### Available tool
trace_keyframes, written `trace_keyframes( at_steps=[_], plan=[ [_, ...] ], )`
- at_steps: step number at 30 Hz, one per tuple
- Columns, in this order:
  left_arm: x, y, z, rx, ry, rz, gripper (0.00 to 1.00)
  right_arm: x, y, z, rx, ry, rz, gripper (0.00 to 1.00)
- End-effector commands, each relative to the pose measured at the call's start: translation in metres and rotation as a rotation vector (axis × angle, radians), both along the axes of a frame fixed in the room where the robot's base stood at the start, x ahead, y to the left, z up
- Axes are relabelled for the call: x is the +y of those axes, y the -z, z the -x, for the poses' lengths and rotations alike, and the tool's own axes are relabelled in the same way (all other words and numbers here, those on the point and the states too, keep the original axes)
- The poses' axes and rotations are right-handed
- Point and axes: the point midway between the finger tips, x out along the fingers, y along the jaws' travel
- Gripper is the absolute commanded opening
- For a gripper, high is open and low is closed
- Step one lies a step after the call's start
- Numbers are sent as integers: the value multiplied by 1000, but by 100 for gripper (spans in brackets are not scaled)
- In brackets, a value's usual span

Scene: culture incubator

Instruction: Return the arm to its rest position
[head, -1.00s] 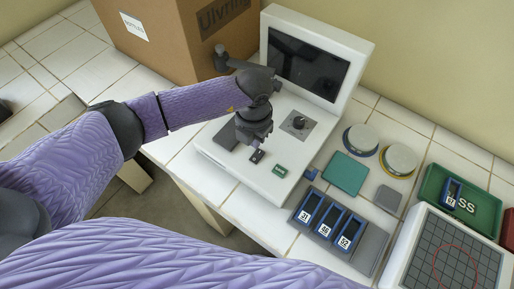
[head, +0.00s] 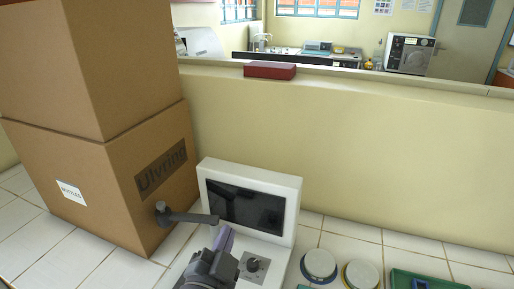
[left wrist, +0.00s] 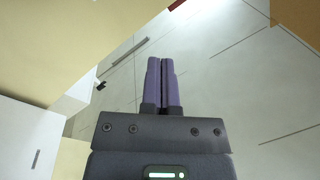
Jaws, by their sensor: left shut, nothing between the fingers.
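My left gripper (head: 226,237) stands in front of the white device (head: 290,192) at the bottom of the head view. Its purple fingers point up, and its dark body covers part of the device's base. In the left wrist view, the two fingers of the gripper (left wrist: 161,62) lie together with nothing between them. The device has a dark screen (head: 245,207) and a round knob (head: 252,264) on its base. The right gripper is in neither view.
A large cardboard box (head: 105,195) with another on top stands left of the device. A grey lever (head: 187,217) juts out between box and device. Two round lidded dishes (head: 320,264) and a green tray (head: 405,280) lie to the right. A low wall (head: 380,150) runs behind.

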Motion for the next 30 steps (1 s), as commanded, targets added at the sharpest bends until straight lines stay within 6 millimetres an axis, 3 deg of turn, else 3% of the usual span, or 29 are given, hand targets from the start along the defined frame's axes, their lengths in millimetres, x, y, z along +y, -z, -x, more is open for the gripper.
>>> trace_keyframes(
  at_steps=[1, 3, 6, 10, 16, 23, 26, 30],
  plan=[
    [27, 25, 9, 171, -125, 88, 0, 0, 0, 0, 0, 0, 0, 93],
    [56, 60, 28, 399, -261, 176, 0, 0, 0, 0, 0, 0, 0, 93],
    [80, 100, 65, 678, -384, 258, 0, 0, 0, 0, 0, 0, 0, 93],
    [92, 135, 119, 994, -473, 322, 0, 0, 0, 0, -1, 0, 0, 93],
    [93, 163, 202, 1413, -517, 367, 0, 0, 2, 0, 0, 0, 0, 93],
    [92, 275, 194, 1451, -528, 339, 0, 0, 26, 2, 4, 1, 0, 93],
    [93, 326, 202, 1474, -532, 326, 0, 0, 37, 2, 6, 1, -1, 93],
    [97, 409, 230, 1518, -541, 300, 0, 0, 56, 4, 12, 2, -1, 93]
  ],
)
